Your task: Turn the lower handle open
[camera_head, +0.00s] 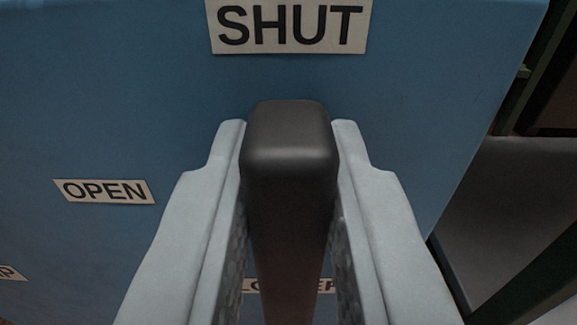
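A dark grey lever handle (290,160) stands out from a blue panel (420,90) and points up toward a "SHUT" label (290,26). An "OPEN" label (105,190) is on the panel to the left. A label that seems to read "LOWER" (252,286) is mostly hidden behind the handle. My gripper (290,150) has one pale finger on each side of the handle. The fingertips appear to press against its sides, with no clear gap there. The handle's pivot is hidden.
Another label (12,273) is cut off at the left edge. The panel ends on the right, with a grey floor area (515,215) and dark frame parts (540,60) beyond it. The panel face around the handle is otherwise clear.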

